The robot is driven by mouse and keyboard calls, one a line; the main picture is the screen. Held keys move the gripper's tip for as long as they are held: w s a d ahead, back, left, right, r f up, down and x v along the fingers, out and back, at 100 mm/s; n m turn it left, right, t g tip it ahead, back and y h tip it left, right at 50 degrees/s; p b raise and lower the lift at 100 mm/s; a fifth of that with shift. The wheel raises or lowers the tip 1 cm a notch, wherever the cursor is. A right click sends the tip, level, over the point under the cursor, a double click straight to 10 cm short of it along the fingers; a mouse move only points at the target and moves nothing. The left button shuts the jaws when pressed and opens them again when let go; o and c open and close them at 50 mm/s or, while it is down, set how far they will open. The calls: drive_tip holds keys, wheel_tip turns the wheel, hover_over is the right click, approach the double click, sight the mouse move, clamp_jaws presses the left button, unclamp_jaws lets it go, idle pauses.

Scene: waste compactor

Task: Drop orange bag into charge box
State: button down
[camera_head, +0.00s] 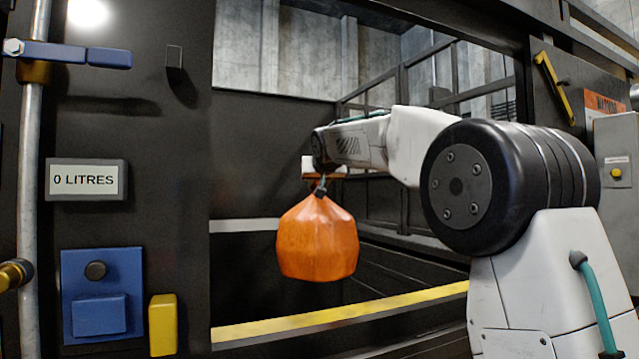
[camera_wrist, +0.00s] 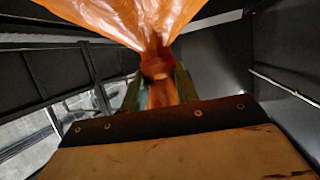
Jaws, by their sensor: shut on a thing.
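The orange bag (camera_head: 317,240) hangs by its tied neck from my gripper (camera_head: 321,184) in the head view. It hangs upright in the opening of the charge box, above the level of the yellow front edge (camera_head: 340,316). In the wrist view the orange bag (camera_wrist: 125,18) fills the top middle, and its neck sits between the two fingers of my gripper (camera_wrist: 158,80). The charge box shows dark inner walls (camera_head: 270,150). Its floor below the bag is mostly hidden.
A display (camera_head: 87,180) reading "0 LITRES" is on the dark panel at left, above a blue control box (camera_head: 102,295) and a yellow block (camera_head: 162,325). A grey box (camera_head: 616,160) with a yellow button is at right. Dark framing (camera_head: 403,90) stands behind my arm.

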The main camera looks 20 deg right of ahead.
drive_tip(key=shift+r, duration=0.15)
drive_tip(key=c, duration=1.1)
unclamp_jaws()
drive_tip(key=shift+o, duration=0.5)
drive_tip(key=shift+f, duration=0.2)
drive_tip(key=v, duration=0.8)
drive_tip(key=shift+r, duration=0.1)
drive_tip(key=shift+d, duration=0.1)
